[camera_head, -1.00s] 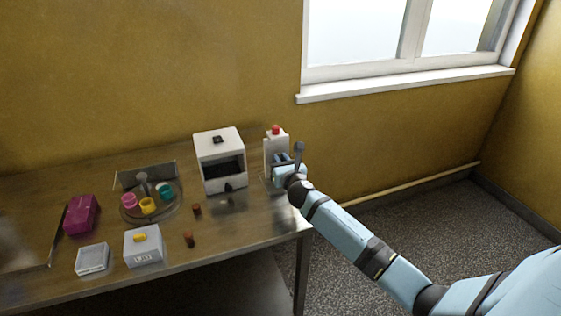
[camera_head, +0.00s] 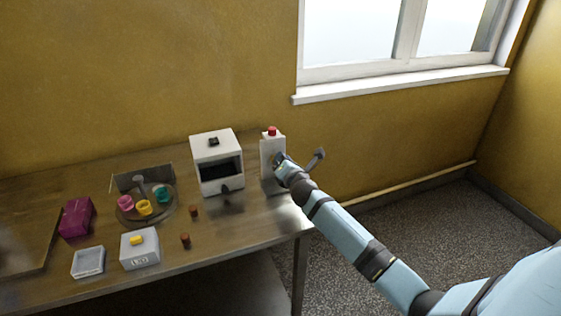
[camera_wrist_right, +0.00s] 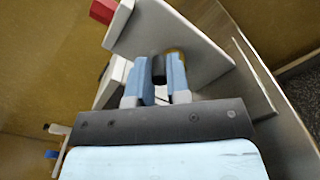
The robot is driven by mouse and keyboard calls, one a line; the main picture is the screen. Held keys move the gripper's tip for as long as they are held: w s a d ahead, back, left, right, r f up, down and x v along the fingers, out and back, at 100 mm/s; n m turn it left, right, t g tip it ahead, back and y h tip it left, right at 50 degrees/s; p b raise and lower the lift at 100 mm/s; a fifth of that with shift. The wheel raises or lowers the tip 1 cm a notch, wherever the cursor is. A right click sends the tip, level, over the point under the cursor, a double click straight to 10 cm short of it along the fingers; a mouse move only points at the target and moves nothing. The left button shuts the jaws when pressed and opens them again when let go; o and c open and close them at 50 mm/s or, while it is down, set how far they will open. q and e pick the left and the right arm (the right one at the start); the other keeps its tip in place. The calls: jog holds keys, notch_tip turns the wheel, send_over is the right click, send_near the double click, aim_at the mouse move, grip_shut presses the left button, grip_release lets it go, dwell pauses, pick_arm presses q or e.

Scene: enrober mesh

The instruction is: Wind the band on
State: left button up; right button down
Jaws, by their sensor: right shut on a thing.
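A slim white housing (camera_head: 267,158) with a red button (camera_head: 272,131) on top stands at the right end of the bench. My right gripper (camera_head: 279,161) is at its right side. In the right wrist view the two blue fingers (camera_wrist_right: 155,80) are shut on a dark round grip (camera_wrist_right: 157,68) beside the white housing wall (camera_wrist_right: 175,35). The red button (camera_wrist_right: 102,10) shows at the upper left there. How the grip joins the housing is largely hidden by the fingers. I cannot make out a band. My left gripper is not in view.
A white machine with a dark opening (camera_head: 207,148) stands left of the housing.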

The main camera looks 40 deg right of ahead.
jog(key=m, duration=0.4)
jog(key=d+f+m, duration=0.1)
jog(key=m, duration=0.3)
jog(key=d+f+m, duration=0.1)
jog(key=m, duration=0.2)
jog(key=shift+s+m, duration=0.25)
jog(key=shift+m, duration=0.15)
jog(key=shift+f+m, duration=0.25)
jog(key=shift+m, duration=0.65)
jog(key=shift+f+m, duration=0.25)
jog(key=shift+m, duration=0.65)
jog(key=c, duration=1.1)
grip_release()
jog(key=shift+s, duration=0.1)
